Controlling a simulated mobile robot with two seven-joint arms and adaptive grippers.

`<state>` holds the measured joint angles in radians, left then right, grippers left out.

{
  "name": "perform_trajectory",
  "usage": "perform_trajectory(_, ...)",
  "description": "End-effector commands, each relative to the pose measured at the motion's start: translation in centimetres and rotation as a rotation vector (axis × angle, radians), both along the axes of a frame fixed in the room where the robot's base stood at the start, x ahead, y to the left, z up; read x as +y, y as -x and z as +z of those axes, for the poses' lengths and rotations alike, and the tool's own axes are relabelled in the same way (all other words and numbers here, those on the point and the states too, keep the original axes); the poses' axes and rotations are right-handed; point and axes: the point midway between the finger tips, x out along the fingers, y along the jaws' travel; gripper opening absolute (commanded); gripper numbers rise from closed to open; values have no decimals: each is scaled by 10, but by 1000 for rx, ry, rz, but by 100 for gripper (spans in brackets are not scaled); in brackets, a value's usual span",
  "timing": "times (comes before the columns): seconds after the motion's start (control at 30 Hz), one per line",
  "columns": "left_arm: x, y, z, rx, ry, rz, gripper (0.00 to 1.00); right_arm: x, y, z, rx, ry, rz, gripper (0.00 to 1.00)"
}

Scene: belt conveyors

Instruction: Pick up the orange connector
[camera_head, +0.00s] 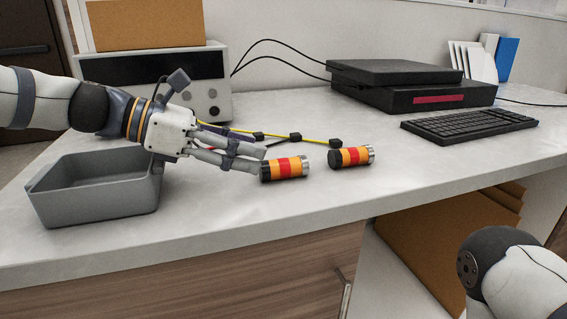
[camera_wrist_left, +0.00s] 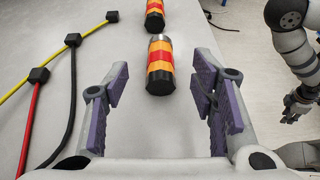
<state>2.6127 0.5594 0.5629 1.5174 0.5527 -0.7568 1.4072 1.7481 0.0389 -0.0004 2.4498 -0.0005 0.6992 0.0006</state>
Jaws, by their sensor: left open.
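Two orange connectors with red bands, black ends and silver ends lie on the counter. The nearer connector (camera_head: 287,168) is right at the fingertips of my left gripper (camera_head: 262,159); the other connector (camera_head: 353,156) lies further right. In the left wrist view, the nearer connector (camera_wrist_left: 160,65) lies with its black end toward my open left gripper (camera_wrist_left: 160,73), centred between the spread fingers around their tips. The farther connector (camera_wrist_left: 154,14) is beyond it. Whether a finger touches the nearer one I cannot tell. My right gripper (camera_wrist_left: 300,105) hangs off to the right, small and dark.
A grey open bin (camera_head: 100,207) stands below my left arm. Yellow, red and black cables with black plugs (camera_head: 295,137) lie behind the connectors. A keyboard (camera_head: 468,124), black boxes (camera_head: 412,92) and a grey instrument (camera_head: 205,92) stand further back. The counter front is clear.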

Motion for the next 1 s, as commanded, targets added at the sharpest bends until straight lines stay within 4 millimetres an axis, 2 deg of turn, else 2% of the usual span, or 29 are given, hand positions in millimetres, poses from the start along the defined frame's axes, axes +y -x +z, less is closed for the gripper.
perform_trajectory(0.03,-9,-3,-9,7,-1,-2,52,0,3,-3,9,1,0,25)
perform_trajectory(0.1,-18,-5,-11,4,-1,-2,52,0,3,-4,12,0,0,25)
perform_trajectory(0.37,-34,-8,-16,3,0,-1,52,0,4,-5,13,0,0,25)
perform_trajectory(0.57,-68,-17,-30,4,-1,-2,52,0,7,-8,25,0,1,25)
perform_trajectory(0.77,-71,-18,-29,-1,0,2,52,0,7,-8,23,0,1,25)
perform_trajectory(1.0,-71,-18,-29,0,0,1,0,0,7,-8,23,0,1,25)
